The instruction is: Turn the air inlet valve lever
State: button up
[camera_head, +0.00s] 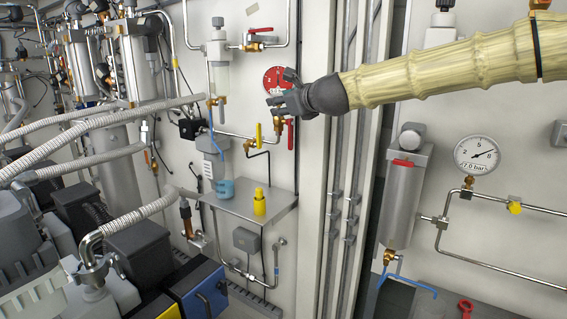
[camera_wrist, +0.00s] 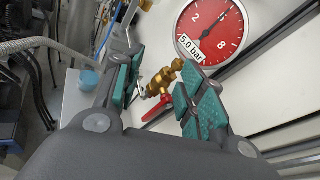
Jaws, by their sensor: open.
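My gripper (camera_head: 279,90) is open in front of the white panel in the head view. In the wrist view its two teal-padded fingers (camera_wrist: 163,72) stand apart on either side of a brass valve (camera_wrist: 160,82). The valve's red lever (camera_wrist: 155,108) shows between the fingers, close to the right finger; I cannot tell whether they touch. In the head view the red lever (camera_head: 290,134) hangs down just below my gripper, which hides part of the valve. Nothing is held.
A red-faced gauge (camera_head: 272,76) marked 5.0 bar (camera_wrist: 209,32) sits right by the fingers. A yellow lever (camera_head: 258,134) is left of the red one. A metal shelf (camera_head: 275,200) with a yellow cylinder (camera_head: 259,203) lies below. Pipes and hoses crowd the left.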

notch_tip(320, 180, down, 17)
jog(key=n+g+h, duration=0.1)
jog(key=n, duration=0.2)
jog(key=shift+s+g, duration=0.35)
jog(key=shift+g, duration=0.05)
